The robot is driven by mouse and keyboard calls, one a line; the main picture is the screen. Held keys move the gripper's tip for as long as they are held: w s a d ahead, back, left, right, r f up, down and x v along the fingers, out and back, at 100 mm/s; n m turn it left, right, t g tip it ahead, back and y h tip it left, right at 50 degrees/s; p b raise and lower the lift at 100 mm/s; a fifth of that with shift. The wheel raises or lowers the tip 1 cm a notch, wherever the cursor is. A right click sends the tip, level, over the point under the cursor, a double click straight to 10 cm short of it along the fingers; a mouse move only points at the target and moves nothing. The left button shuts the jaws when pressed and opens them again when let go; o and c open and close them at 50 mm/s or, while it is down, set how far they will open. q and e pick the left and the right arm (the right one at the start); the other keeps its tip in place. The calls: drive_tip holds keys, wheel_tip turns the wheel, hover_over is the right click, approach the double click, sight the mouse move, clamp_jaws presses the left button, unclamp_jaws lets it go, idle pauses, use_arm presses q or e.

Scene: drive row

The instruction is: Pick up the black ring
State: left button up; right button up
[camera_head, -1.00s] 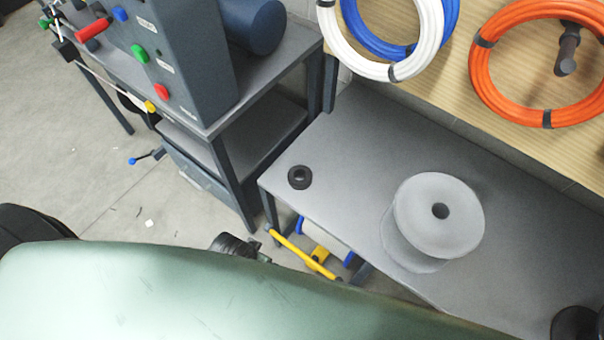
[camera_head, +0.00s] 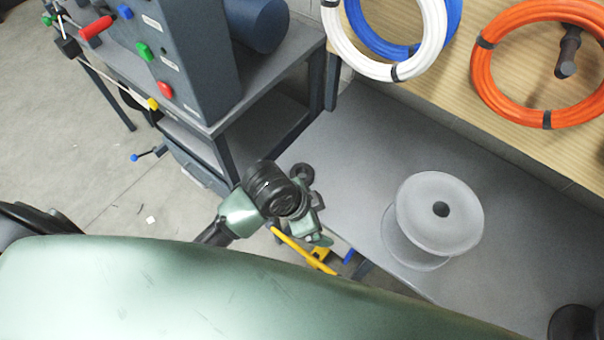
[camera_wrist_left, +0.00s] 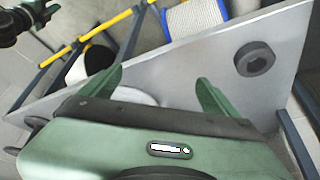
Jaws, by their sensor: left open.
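The black ring (camera_head: 302,173) lies flat near the left corner of the grey table (camera_head: 345,140). In the head view it is partly hidden behind my left gripper (camera_head: 318,222). In the left wrist view the black ring (camera_wrist_left: 255,59) shows whole, to the right of and beyond the fingertips. My left gripper (camera_wrist_left: 158,82) is open, its two green fingers apart with nothing held between them. The ring is outside the gap between the fingers.
A grey spool (camera_head: 437,215) stands on the table right of the ring. A yellow frame (camera_head: 303,250) is below the table's front edge. White (camera_head: 400,72) and orange (camera_head: 487,90) coils hang behind. A machine bench (camera_head: 205,120) stands at left.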

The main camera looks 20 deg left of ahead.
use_arm(q)
drive_tip(key=w+d+m+g, duration=0.1)
drive_tip(key=w+d+m, duration=0.2)
drive_tip(key=m, duration=0.1)
drive_tip(key=m+g+y, duration=0.2)
drive_tip(key=m+y, duration=0.2)
drive_tip(key=m, duration=0.4)
approach(302, 171)
drive_tip(key=s, duration=0.2)
wheel_tip(302, 171, down, 7)
drive_tip(key=shift+w+d+f+p, duration=0.1)
drive_tip(key=shift+f+p, duration=0.05)
drive_tip(key=shift+p, duration=0.15)
drive_tip(key=c, duration=1.5)
